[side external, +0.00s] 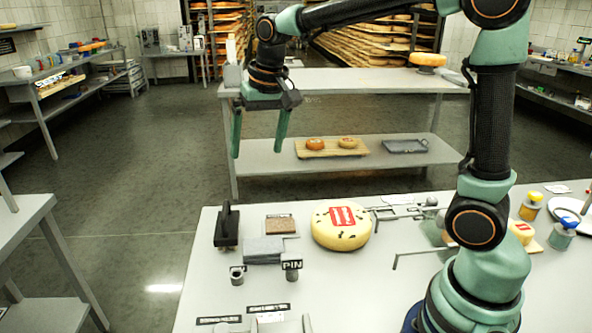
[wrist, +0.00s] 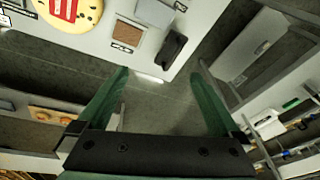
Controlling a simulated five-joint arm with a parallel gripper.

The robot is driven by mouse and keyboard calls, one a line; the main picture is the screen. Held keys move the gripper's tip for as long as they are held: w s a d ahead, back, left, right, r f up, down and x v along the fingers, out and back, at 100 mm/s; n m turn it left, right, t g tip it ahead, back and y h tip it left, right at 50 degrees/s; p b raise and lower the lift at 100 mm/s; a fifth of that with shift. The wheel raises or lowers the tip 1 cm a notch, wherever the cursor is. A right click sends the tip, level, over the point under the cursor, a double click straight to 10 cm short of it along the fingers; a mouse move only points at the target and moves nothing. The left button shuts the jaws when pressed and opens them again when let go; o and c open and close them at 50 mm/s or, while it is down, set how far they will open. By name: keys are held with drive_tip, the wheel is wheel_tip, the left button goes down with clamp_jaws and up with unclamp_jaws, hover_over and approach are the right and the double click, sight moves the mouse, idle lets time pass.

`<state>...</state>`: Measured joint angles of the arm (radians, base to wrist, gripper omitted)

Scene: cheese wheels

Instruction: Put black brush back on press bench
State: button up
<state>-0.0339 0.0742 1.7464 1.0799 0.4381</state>
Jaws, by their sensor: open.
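A black brush-like object (side external: 228,228) with an upright handle stands on the left part of the white bench (side external: 205,285) in the side external view. In the wrist view the same black object (wrist: 174,48) lies near the bench edge, beyond my fingertips. My gripper (side external: 257,152) is open and empty, its two green fingers pointing down. It hangs well above the floor, up and behind the black object, apart from it. In the wrist view my gripper (wrist: 160,74) has nothing between its fingers. Which bench is the press bench cannot be told from labels.
A two-level table (side external: 350,82) stands behind. Metal rods lie right of the wheel.

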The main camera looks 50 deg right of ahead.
drive_tip(key=s+n+t, duration=0.1)
drive_tip(key=s+n, duration=0.1)
drive_tip(key=s, duration=0.5)
drive_tip(key=s+d+f+n+t, duration=0.1)
drive_tip(key=s+n, duration=0.1)
drive_tip(key=s, duration=0.5)
drive_tip(key=shift+s+d+n+t, duration=0.25)
drive_tip(key=shift+s+n+t, duration=0.05)
drive_tip(key=shift+s+t, duration=0.1)
